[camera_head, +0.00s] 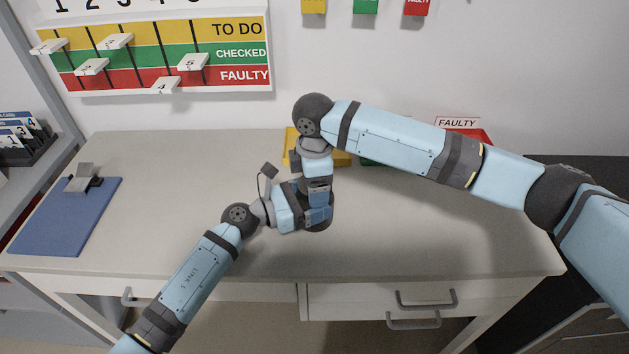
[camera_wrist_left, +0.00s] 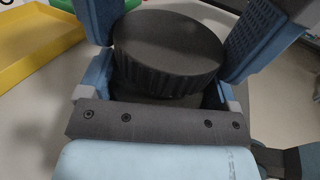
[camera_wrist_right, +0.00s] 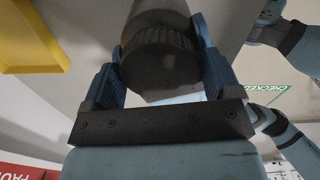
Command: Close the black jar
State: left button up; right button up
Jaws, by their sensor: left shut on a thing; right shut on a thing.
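The black jar (camera_head: 318,227) shows only as a dark sliver below my two hands, which meet over the middle of the table. My right gripper (camera_head: 318,192) comes down from above. My left gripper (camera_head: 318,212) reaches in from the left, just below it. In the left wrist view a round black part with a ribbed rim (camera_wrist_left: 168,55) lies between blue fingers. The right wrist view also shows a dark ribbed round part (camera_wrist_right: 160,55) between my right fingers. Both grippers are shut on the jar's parts. The hands hide the joint between lid and body; I cannot tell whether it is closed.
A yellow tray (camera_head: 291,145), a green tray (camera_head: 368,162) and a red tray (camera_head: 470,134) stand behind at the back edge, partly hidden by my right arm. A blue clipboard (camera_head: 62,222) lies at the left. The front right tabletop (camera_head: 450,240) is clear.

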jog(key=m, duration=0.3)
jog(key=shift+m, duration=0.3)
jog(key=o, duration=0.8)
jog(key=shift+o, duration=0.2)
jog(key=shift+r, duration=2.25)
